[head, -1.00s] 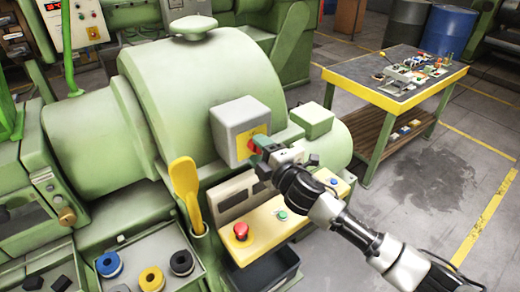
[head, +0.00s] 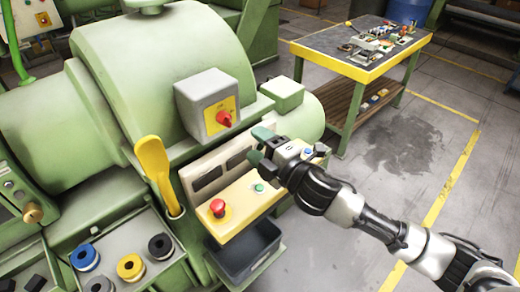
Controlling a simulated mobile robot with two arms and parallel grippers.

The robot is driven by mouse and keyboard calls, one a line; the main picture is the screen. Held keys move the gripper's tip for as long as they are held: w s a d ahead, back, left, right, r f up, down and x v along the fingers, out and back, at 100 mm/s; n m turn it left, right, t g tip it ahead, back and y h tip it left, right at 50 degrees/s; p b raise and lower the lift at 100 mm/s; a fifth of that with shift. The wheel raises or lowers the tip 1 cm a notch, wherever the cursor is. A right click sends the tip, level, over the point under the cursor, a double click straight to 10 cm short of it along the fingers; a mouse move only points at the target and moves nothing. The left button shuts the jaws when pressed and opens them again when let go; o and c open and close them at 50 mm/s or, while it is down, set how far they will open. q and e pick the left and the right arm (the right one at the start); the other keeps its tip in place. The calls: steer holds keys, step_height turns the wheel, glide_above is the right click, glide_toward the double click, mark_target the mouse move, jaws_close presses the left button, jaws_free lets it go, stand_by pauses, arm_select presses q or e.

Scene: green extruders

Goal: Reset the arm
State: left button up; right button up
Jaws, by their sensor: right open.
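My right arm comes in from the lower right, and its gripper (head: 258,148) hangs above the yellow control panel (head: 243,206) of the green extruder (head: 165,75). The gripper is open, with nothing seen between its fingers. It is apart from the red rotary switch (head: 224,118) on the grey box (head: 200,97), below and to the right of it. My left gripper is not in view.
The panel has a red mushroom button (head: 217,207) and a green button (head: 259,187). A yellow scoop (head: 155,165) stands left of it. A tray holds rolls, one of them yellow (head: 131,267). A dark bin (head: 242,255) sits below. A workbench (head: 330,60) stands at the back; the floor at right is clear.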

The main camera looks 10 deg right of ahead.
steer(key=shift+s+d, duration=0.15)
steer(key=shift+s, duration=0.1)
stand_by(0.3)
